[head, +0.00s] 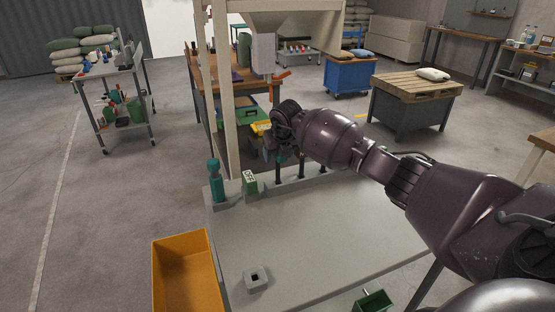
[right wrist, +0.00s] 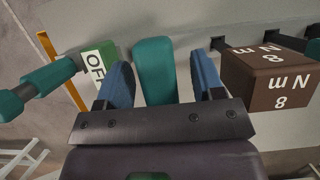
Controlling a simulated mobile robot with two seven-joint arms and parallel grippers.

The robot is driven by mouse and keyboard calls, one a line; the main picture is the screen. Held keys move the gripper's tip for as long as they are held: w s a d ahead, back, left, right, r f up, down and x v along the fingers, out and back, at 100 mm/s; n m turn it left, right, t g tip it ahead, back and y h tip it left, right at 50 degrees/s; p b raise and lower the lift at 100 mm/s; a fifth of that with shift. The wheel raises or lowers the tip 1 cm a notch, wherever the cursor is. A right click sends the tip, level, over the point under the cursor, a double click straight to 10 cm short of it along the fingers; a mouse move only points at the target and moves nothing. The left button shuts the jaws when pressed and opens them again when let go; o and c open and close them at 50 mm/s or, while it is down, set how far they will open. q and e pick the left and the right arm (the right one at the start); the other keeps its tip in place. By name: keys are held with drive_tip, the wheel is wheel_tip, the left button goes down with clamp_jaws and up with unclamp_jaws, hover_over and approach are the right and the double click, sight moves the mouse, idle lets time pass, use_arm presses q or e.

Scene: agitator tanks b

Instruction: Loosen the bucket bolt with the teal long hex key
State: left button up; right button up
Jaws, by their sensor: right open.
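A teal handle (right wrist: 155,72) stands between the two blue finger pads of my right gripper (right wrist: 164,80) in the right wrist view. The fingers are open, with a gap visible on both sides of the handle. In the head view my right gripper (head: 275,149) is over the rack at the bench's back edge, its fingers mostly hidden by the arm. A dark shaft (head: 278,171) shows below it. I cannot tell from its handle alone whether this is the long hex key. I cannot make out the bucket bolt. My left gripper is not in view.
A green OFF block (head: 249,182) and a teal-handled tool (head: 214,181) stand left of the gripper. A brown 8 N m block (right wrist: 270,82) is close on its right. An orange bin (head: 186,238) and a grey holed block (head: 256,279) are nearer. The bench middle (head: 310,235) is clear.

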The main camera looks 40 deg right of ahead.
drive_tip(key=shift+w+f, duration=0.2)
drive_tip(key=shift+f, duration=0.2)
drive_tip(key=c, duration=1.1)
drive_tip(key=shift+o, duration=0.2)
wheel_tip(320, 180, up, 20)
drive_tip(key=p, duration=0.1)
